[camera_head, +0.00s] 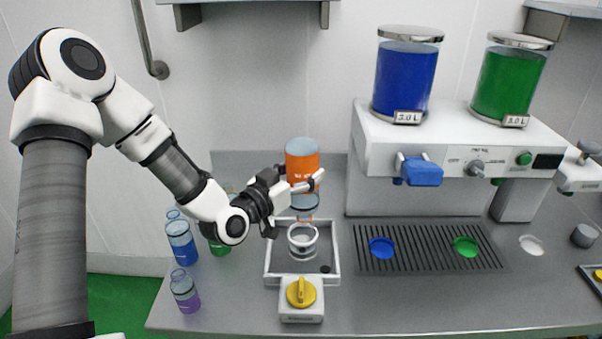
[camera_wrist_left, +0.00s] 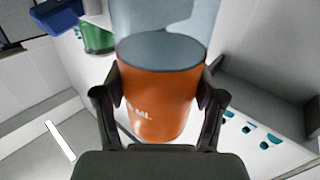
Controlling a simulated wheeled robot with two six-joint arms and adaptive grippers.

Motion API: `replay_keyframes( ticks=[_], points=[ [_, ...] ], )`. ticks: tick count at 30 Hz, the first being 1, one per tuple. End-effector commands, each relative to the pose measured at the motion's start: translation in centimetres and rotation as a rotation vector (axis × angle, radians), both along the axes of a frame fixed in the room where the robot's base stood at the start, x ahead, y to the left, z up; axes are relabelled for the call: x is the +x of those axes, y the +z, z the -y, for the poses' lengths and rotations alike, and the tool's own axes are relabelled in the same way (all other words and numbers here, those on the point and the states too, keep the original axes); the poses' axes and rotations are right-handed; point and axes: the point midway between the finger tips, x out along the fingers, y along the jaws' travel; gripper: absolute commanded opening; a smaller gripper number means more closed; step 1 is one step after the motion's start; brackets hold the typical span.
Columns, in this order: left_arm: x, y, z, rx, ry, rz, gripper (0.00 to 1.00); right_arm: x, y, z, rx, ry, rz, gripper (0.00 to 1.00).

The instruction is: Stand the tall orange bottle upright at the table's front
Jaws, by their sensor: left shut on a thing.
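The tall orange bottle (camera_head: 302,161) is held in the air above the washer tray (camera_head: 271,262), behind and above the ring-shaped fixture (camera_head: 302,241). Its orange band is on top and its clear, narrower part points down, so it looks upside down. My left gripper (camera_head: 305,186) is shut around the bottle from the left. In the left wrist view the orange band (camera_wrist_left: 158,95) sits between the two fingers (camera_wrist_left: 160,112). The steel table (camera_head: 400,300) lies below; its front edge runs along the bottom. My right gripper is out of view.
A blue bottle (camera_head: 180,240), a green bottle (camera_head: 219,246) and a purple bottle (camera_head: 184,292) stand at the table's left. A yellow knob (camera_head: 300,292) is before the tray. The dispenser (camera_head: 455,145) and drip grate (camera_head: 425,262) are at right.

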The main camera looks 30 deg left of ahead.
Motion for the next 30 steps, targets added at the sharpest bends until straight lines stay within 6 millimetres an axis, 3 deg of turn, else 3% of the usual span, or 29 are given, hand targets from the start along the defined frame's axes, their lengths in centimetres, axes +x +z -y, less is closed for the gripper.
replay_keyframes(
  ticks=[7, 17, 24, 30],
  points=[
    [0.0, -0.3, 0.0, -0.426, 0.002, -0.057, 0.43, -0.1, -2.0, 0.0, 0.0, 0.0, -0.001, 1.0],
    [0.0, -0.1, 0.0, -0.513, 0.003, -0.068, 0.43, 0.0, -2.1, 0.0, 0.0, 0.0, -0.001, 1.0],
    [0.0, -0.3, 0.0, -0.933, 0.004, -0.125, 0.43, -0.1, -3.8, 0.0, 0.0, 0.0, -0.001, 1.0],
    [0.0, 0.0, 0.0, -0.998, 0.005, -0.135, 0.43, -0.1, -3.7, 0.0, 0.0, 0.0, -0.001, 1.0]
  ],
)
